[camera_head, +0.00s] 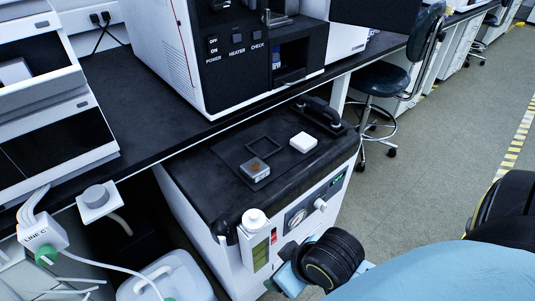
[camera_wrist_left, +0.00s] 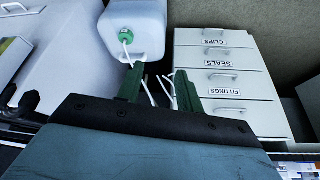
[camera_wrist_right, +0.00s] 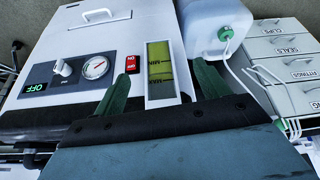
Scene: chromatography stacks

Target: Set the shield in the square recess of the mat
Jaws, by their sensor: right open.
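A dark mat (camera_head: 275,171) lies on the black top of the white cabinet in the head view. A thin square outline (camera_head: 263,147), which looks like the recess, is on its far part and appears empty. A grey block with a brownish top (camera_head: 254,171) sits on the mat's near-left part. A flat white square piece (camera_head: 303,142) lies to the right. Which of these is the shield I cannot tell. My left gripper (camera_wrist_left: 158,82) is open and empty. My right gripper (camera_wrist_right: 160,82) is open and empty, low before the cabinet front. Neither set of fingertips shows in the head view.
A black handle (camera_head: 322,112) rises at the cabinet top's far right. A bench instrument (camera_head: 235,60) stands behind. A white cylinder (camera_head: 254,220) is at the near corner. A plastic canister (camera_wrist_right: 213,20) and labelled drawers (camera_wrist_left: 228,75) stand beside.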

